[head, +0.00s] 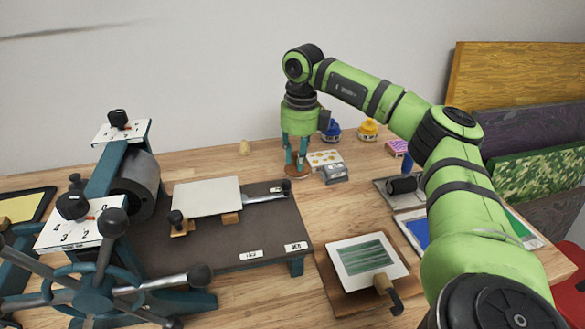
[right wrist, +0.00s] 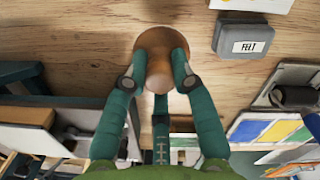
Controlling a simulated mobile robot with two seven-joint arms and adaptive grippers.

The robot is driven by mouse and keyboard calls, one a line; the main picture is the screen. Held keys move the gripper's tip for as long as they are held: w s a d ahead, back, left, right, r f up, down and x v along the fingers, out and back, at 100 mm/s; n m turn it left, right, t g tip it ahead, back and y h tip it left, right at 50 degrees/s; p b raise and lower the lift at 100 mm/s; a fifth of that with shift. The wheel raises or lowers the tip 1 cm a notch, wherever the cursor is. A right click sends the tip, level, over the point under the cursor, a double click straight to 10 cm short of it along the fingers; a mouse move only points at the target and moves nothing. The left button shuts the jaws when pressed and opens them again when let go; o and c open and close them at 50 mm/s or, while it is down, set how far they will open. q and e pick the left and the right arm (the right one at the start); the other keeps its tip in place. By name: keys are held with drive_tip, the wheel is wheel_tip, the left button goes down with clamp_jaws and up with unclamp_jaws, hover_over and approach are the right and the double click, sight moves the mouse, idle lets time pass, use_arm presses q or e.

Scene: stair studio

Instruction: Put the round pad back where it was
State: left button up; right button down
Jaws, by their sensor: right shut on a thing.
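My right gripper (head: 297,162) points down at the back of the table. Its fingers are shut on a round brown pad with a knob on top (head: 297,172). The pad also shows in the right wrist view (right wrist: 152,42), its disc spreading out between and beyond the fingertips (right wrist: 160,70). The pad is level and close to the tabletop; I cannot tell whether it touches the wood. My left gripper is not in view.
A grey tin marked FELT (head: 334,174) and a card (head: 325,158) lie just right of the gripper. Blue (head: 332,133) and yellow (head: 368,131) jars stand behind. The press bed (head: 255,225) lies to the left, a wooden board with a green print (head: 370,262) in front.

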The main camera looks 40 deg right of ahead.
sight(294, 163)
drive_tip(key=shift+w+a+f, duration=0.2)
drive_tip(key=shift+w+f, duration=0.25)
drive_tip(key=shift+w, duration=0.05)
drive_tip(key=shift+f, duration=1.95)
drive_tip(key=shift+f, duration=0.15)
drive_tip(key=c, duration=1)
unclamp_jaws()
drive_tip(key=r, duration=1.2)
drive_tip(key=shift+s+r, duration=0.2)
drive_tip(key=shift+s, duration=0.15)
